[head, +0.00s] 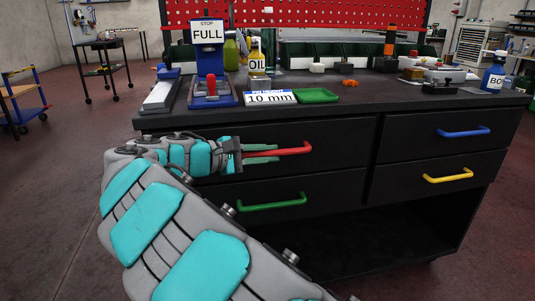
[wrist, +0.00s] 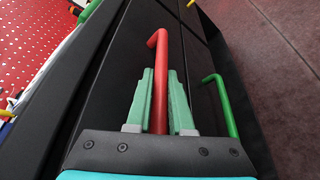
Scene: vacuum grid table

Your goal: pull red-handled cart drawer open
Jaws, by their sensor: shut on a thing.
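The black cart (head: 340,225) has drawers with coloured handles. The red handle (head: 292,149) is on the upper left drawer (head: 345,142), whose front looks flush with the cart. My gripper (head: 262,153) reaches in from the left and its green fingers are shut on the red handle. In the wrist view the red handle (wrist: 160,85) runs between the two fingers (wrist: 161,100), with its bent far end sticking out beyond them. My arm hides the left part of the drawer front.
A green handle (head: 272,202) is just below. Blue (head: 464,132) and yellow (head: 448,174) handles are on the right drawers. The cart top (head: 345,102) carries a FULL-labelled device (head: 208,60), an OIL bottle (head: 257,62), a green tray (head: 317,96) and other items.

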